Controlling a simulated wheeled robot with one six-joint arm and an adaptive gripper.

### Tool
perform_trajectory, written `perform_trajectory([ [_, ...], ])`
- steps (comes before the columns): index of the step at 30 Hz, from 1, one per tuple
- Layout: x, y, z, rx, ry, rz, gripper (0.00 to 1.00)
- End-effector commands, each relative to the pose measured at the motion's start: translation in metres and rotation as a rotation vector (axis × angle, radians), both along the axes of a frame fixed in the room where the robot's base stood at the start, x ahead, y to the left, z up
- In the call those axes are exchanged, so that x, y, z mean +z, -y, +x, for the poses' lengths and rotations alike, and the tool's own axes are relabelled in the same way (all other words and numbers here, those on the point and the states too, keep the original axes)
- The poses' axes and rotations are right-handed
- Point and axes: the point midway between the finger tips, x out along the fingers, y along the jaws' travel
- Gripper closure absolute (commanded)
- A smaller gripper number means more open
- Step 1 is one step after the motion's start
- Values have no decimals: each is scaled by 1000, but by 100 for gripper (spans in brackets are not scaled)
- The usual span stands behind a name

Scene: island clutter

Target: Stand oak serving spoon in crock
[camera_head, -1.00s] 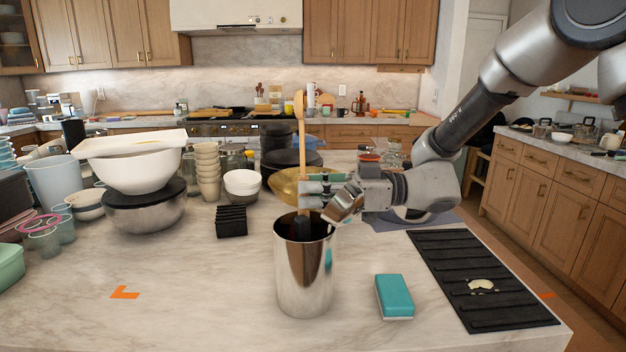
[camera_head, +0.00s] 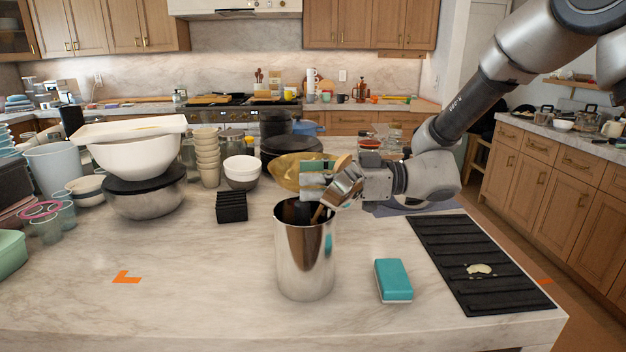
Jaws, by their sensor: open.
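The crock (camera_head: 304,262) is a tall shiny metal cylinder standing upright near the middle of the island. The oak serving spoon (camera_head: 318,212) has its lower part inside the crock's mouth and appears tilted right. A pale wooden end (camera_head: 343,161), likely its head, shows just above my gripper. The middle of the spoon is hidden behind the gripper. My gripper (camera_head: 314,181) is open just above the crock's right rim, reaching in from the right. Whether its fingers still touch the spoon is unclear. A dark item shows inside the crock.
A teal sponge-like block (camera_head: 393,280) lies right of the crock, and a black ribbed mat (camera_head: 478,272) farther right. A brass-coloured bowl (camera_head: 287,172) and black rack (camera_head: 231,207) stand behind. Stacked bowls (camera_head: 140,160) crowd the left.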

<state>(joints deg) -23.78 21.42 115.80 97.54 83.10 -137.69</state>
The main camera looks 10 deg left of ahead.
Motion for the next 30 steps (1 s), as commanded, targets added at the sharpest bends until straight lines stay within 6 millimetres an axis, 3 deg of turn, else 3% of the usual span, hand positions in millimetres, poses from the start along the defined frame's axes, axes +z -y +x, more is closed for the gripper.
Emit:
perform_trajectory([
  [5, 0, 22, 7, -5, 0, 0, 52],
  [12, 0, 75, 19, -5, 0, 1, 52],
  [18, 0, 106, 26, -3, 0, 0, 52],
  [30, 0, 115, 28, 0, 0, 0, 52],
])
